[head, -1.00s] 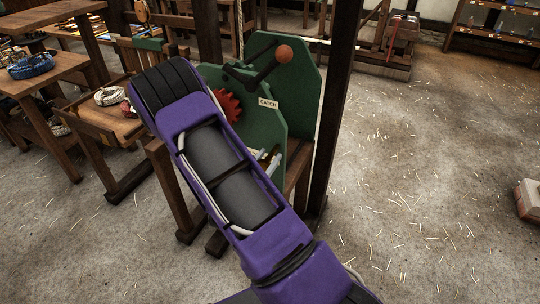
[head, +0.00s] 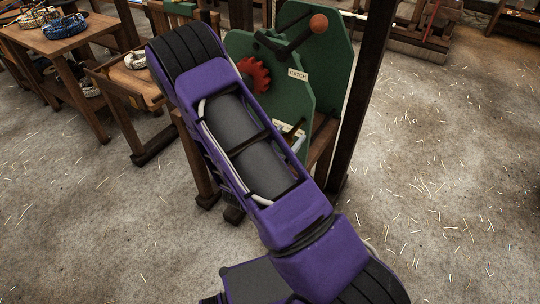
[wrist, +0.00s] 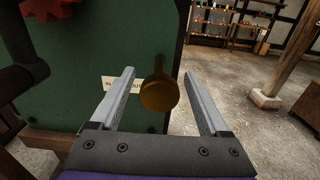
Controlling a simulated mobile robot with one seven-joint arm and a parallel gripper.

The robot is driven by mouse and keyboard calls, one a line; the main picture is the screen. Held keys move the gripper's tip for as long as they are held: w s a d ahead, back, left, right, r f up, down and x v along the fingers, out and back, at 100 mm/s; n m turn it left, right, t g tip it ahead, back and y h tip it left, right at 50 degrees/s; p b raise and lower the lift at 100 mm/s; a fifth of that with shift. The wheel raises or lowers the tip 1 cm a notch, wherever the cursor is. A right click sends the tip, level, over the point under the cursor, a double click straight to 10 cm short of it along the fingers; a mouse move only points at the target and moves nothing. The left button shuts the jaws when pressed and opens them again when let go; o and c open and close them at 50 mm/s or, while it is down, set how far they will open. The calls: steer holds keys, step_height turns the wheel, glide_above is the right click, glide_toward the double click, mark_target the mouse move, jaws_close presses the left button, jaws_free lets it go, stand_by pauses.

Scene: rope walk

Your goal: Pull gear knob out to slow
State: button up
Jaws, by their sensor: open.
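In the wrist view a round brass-brown knob (wrist: 159,94) on a short stem stands out from the green machine panel (wrist: 105,55). My gripper (wrist: 160,88) is open, with its two grey fingers on either side of the knob and gaps showing to both. How deep the knob sits between the fingers is hard to tell. A pale label (wrist: 113,84) behind the knob is partly covered by the left finger. In the head view my purple arm hides the gripper and the knob; the green machine (head: 318,60) stands behind it.
The machine carries a red gear (head: 256,75), a crank with an orange ball handle (head: 318,23) and a "CATCH" label (head: 298,74). A dark post (head: 362,95) stands right of it. A table with rope coils (head: 75,40) is at left. Floor at right is open.

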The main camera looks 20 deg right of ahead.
steer(key=v, duration=1.6)
